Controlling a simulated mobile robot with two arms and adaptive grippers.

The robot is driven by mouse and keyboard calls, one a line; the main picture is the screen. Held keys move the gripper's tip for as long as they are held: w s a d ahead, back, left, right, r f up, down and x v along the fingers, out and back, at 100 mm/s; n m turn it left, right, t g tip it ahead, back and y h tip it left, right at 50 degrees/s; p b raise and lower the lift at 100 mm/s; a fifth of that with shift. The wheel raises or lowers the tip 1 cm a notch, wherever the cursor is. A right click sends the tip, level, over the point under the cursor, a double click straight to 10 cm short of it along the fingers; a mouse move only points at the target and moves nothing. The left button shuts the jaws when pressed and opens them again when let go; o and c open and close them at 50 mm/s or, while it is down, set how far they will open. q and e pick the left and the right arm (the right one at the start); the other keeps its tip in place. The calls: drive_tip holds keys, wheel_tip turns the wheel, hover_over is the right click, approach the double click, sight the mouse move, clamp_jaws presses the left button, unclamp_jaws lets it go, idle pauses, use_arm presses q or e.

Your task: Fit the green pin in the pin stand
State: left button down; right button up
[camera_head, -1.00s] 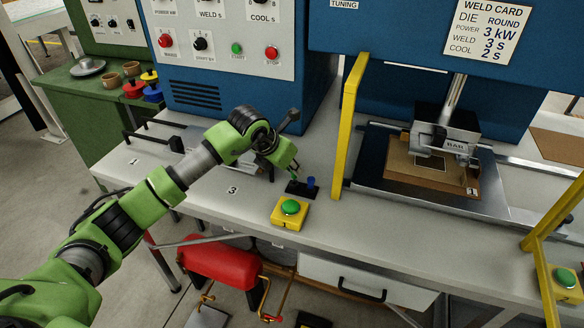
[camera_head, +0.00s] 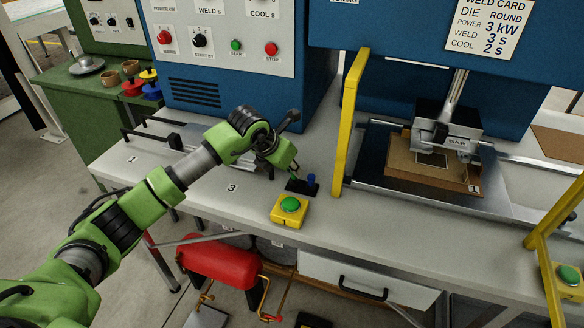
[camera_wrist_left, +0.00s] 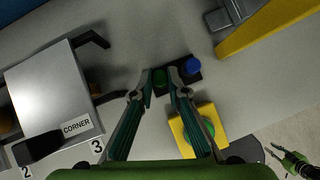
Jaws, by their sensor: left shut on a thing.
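The pin stand (camera_head: 303,188) is a small dark block on the grey bench, behind a yellow button box. A blue pin (camera_head: 311,179) stands at its right end, and also shows in the left wrist view (camera_wrist_left: 193,65). My left gripper (camera_head: 293,178) is low over the stand's left end. In the left wrist view my left gripper (camera_wrist_left: 161,84) is shut on the green pin (camera_wrist_left: 160,76), which is directly over or in the stand's left part. The fingers partly hide the stand, so I cannot tell how deep the pin sits.
A yellow button box (camera_head: 290,211) with a green button stands just in front of the stand. A yellow post (camera_head: 348,125) rises to its right. The welder's press with a cardboard-coloured workpiece (camera_head: 425,172) is further right. A metal fixture labelled CORNER (camera_wrist_left: 45,95) lies left.

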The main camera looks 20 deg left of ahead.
use_arm(q)
drive_tip(key=shift+f+b, duration=0.3)
drive_tip(key=shift+f, duration=0.2)
drive_tip(key=c, duration=1.9)
unclamp_jaws()
drive_tip(key=shift+r, duration=0.15)
